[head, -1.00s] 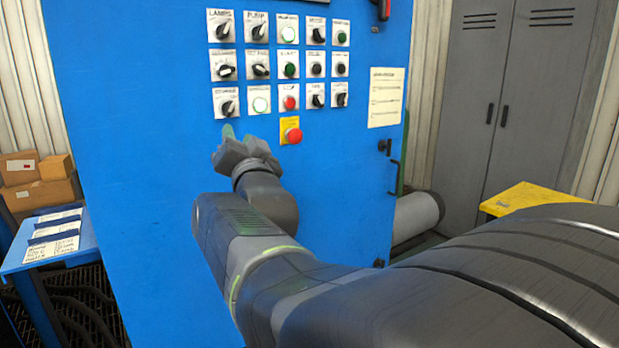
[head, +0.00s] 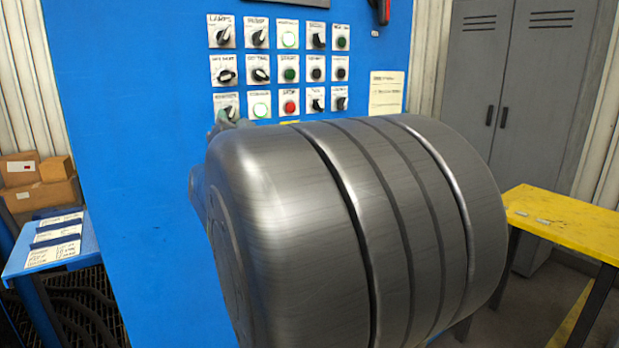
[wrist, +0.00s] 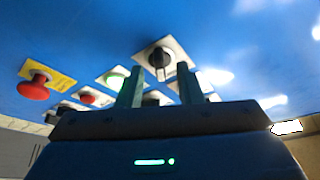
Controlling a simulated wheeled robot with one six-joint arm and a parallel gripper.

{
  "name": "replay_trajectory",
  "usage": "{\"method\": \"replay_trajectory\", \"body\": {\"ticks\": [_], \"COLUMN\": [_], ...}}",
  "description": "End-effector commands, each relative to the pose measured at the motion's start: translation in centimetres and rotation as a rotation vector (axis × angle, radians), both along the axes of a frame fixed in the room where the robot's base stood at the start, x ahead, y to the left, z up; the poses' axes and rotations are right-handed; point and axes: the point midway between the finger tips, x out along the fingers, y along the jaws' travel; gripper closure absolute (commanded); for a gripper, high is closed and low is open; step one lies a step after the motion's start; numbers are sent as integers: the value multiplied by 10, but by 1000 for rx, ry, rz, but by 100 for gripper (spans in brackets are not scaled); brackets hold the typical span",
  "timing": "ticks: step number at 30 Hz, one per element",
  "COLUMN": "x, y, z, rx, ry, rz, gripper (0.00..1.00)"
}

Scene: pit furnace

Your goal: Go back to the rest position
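My gripper (wrist: 160,82) shows in the wrist view with its two greenish fingers apart and nothing between them. Beyond the fingers is the blue panel (wrist: 215,30) with a black rotary switch (wrist: 160,62), a lit green-white button (wrist: 115,78) and a red emergency button (wrist: 34,88) on a yellow plate. In the head view a large grey link of my arm covers most of the gripper. Only a small part of it (head: 222,124) shows, in front of the lower left switches. I cannot tell the exact gap to the panel.
The blue cabinet (head: 130,170) fills the middle. A yellow table (head: 560,212) stands at the right, before grey lockers (head: 520,110). A blue table (head: 70,265) with label cards is at the left, near cardboard boxes (head: 40,185). Floor shows at the lower right.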

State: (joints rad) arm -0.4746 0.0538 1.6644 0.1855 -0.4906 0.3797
Motion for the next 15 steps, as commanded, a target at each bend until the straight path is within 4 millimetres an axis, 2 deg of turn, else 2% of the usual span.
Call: {"method": "replay_trajectory", "body": {"ticks": [3,15], "x": [16,16], "y": [5,2], "z": [5,5], "rx": [-9,-233], "ry": [-3,-152], "rz": [-2,-2], "gripper": [67,67]}}
